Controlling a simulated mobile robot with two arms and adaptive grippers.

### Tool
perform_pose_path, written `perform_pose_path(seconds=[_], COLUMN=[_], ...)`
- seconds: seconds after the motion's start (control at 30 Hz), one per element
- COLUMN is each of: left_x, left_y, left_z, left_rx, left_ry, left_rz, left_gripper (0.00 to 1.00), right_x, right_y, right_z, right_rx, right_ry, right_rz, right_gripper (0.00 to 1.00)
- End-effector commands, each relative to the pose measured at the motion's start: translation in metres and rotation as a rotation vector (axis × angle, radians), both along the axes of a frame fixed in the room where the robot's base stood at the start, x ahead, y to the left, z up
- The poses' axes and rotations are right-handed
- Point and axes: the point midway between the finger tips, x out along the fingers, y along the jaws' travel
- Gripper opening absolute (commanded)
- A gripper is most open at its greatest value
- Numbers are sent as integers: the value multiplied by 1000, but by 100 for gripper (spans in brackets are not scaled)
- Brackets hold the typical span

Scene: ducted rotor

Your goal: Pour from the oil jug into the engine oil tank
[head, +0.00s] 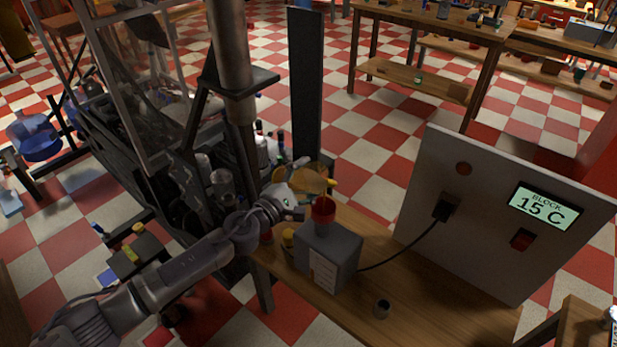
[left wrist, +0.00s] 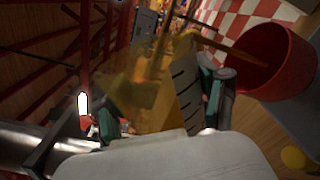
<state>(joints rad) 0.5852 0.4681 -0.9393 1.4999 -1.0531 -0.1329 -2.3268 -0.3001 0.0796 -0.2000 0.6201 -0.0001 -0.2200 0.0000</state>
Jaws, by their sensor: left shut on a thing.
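The oil jug (head: 309,181) is translucent amber and tilted beside and above the red funnel (head: 323,212). The funnel stands on the grey engine oil tank (head: 328,258). My left gripper (head: 297,199) is shut on the jug. In the left wrist view the jug (left wrist: 150,88) shows between the fingers of my left gripper (left wrist: 172,100), with dark marks on its side. A thin amber strip runs from the jug into the mouth of the funnel (left wrist: 272,62); I cannot tell whether it is spout or oil. The oil level inside the tank is hidden. My right gripper is not in view.
A panel (head: 490,215) reading "BLOCK 15 C" rises at the right, with a cable. A dark metal frame (head: 232,80) stands close behind my left arm.

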Motion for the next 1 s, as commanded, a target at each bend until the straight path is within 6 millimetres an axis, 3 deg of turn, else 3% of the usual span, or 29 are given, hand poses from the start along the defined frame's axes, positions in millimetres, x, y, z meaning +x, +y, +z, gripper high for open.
perform_pose_path(seconds=[1.0], left_x=[0], left_y=[-1], left_z=[0], left_rx=[72], left_ry=[-55], left_rz=[0], left_gripper=[15], right_x=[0], right_y=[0], right_z=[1], right_rx=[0], right_ry=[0], right_rz=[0], right_gripper=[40])
